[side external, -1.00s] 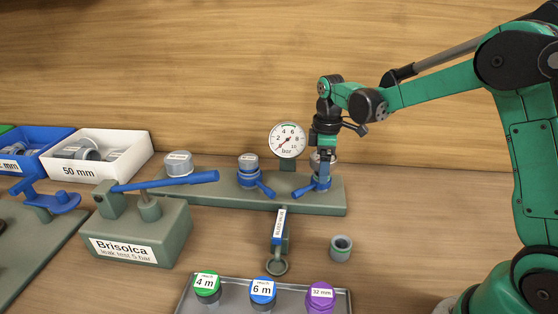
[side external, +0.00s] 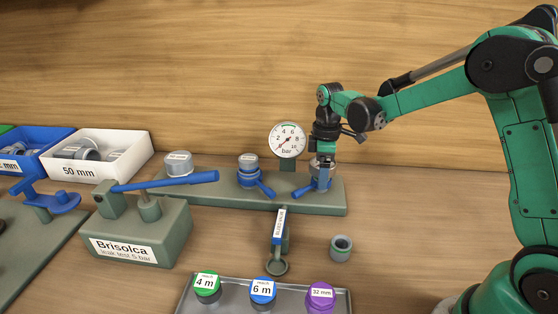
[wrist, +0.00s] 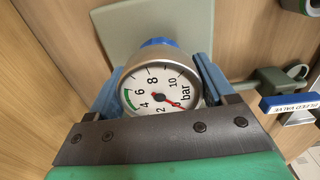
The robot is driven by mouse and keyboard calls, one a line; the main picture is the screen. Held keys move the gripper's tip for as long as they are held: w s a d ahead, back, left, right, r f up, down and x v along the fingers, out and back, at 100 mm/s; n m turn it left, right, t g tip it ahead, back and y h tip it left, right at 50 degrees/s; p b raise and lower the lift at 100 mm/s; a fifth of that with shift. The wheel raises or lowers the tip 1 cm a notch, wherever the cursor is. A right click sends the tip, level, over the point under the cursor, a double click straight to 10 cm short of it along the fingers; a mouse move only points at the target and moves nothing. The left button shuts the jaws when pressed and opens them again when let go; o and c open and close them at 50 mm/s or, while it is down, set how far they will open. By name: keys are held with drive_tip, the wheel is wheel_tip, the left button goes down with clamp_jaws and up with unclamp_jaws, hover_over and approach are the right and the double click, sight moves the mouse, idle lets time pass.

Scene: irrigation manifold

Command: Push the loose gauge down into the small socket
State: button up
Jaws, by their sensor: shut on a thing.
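The loose gauge (wrist: 160,92), a round white dial with a silver rim and red needle, faces up into the wrist view. My gripper (wrist: 155,88) has its blue fingers on either side of it and is shut on it. In the side external view my gripper (side external: 323,168) points straight down over the right end of the grey-green manifold (side external: 225,196), at the right blue valve (side external: 313,185). Little of the gauge shows there between the fingers. The small socket is hidden, so I cannot tell how deep the gauge sits.
A standing pressure gauge (side external: 287,139) is close left of my gripper. A bleed valve (side external: 279,236) juts out in front. A loose grey fitting (side external: 341,248) lies at front right, and a tray (side external: 340,298) with coloured caps is nearest. The table's right middle is clear.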

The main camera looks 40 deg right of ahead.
drive_tip(key=o, duration=1.2)
drive_tip(key=shift+r, duration=3.5)
drive_tip(key=shift+s+a+r, duration=0.2)
drive_tip(key=s+a+m+t, duration=0.2)
drive_tip(key=s+m, duration=0.1)
drive_tip(key=s+a+m+t, duration=0.2)
drive_tip(key=s+a+m, duration=0.1)
drive_tip(key=s, duration=0.1)
drive_tip(key=s+a+r+m+t, duration=0.1)
drive_tip(key=s+a+m+t, duration=0.1)
drive_tip(key=s+m+t, duration=0.1)
drive_tip(key=shift+s+a, duration=0.2)
drive_tip(key=shift+s, duration=0.45)
